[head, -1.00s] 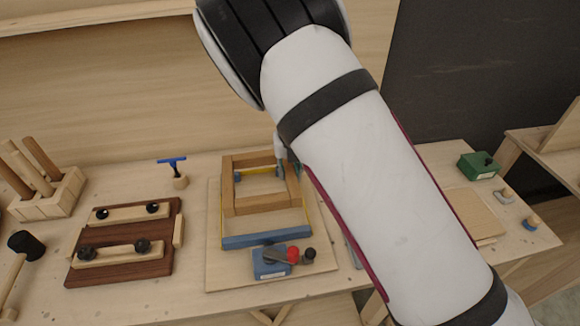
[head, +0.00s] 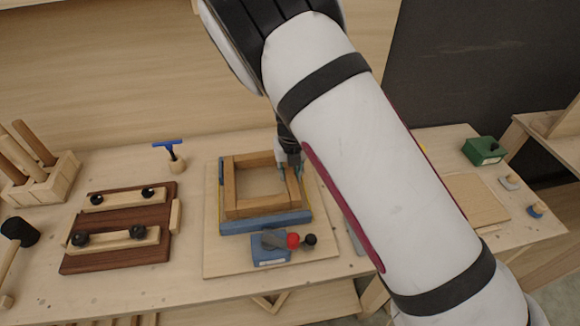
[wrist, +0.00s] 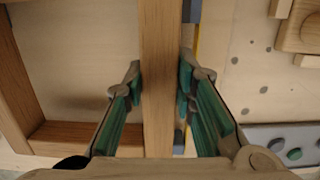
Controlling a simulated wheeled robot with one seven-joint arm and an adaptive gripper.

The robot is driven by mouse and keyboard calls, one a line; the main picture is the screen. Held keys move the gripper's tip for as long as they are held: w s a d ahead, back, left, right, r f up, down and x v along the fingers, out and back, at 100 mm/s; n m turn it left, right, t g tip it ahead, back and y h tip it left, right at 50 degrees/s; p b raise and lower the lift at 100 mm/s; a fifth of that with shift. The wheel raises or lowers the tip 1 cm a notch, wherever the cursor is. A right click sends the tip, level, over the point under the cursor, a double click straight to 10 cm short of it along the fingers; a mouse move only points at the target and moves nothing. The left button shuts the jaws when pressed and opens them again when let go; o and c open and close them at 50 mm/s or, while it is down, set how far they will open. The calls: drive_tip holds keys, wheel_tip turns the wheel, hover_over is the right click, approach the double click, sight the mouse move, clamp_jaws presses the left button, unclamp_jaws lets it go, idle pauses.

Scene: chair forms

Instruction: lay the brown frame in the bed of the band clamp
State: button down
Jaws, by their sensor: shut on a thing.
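The brown frame (head: 229,188) is a wooden rectangle with an open middle. In the head view it is over the bed of the band clamp, its front rail just behind the clamp's blue front bar (head: 265,222). A blue piece and yellow band show along its left side. My gripper (head: 291,172) is shut on the frame's right rail (wrist: 158,60), with one green-padded finger on each side. In the wrist view the yellow band (wrist: 194,45) runs just right of that rail. I cannot tell whether the frame touches the bed. My arm hides part of the right side.
A blue block with a red-knobbed lever (head: 270,249) stands before the clamp. Left are a dark board with two clamped bars (head: 120,228), a blue-handled tool (head: 170,155), a peg block (head: 40,183) and a mallet (head: 18,232). A green box (head: 484,151) is at right.

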drive_tip(key=shift+f+b, duration=0.3)
drive_tip(key=shift+f, duration=1.3)
drive_tip(key=c, duration=1.2)
unclamp_jaws()
drive_tip(key=shift+c, duration=0.2)
drive_tip(key=shift+r+p, duration=1.35)
drive_tip(key=shift+r, duration=3.65)
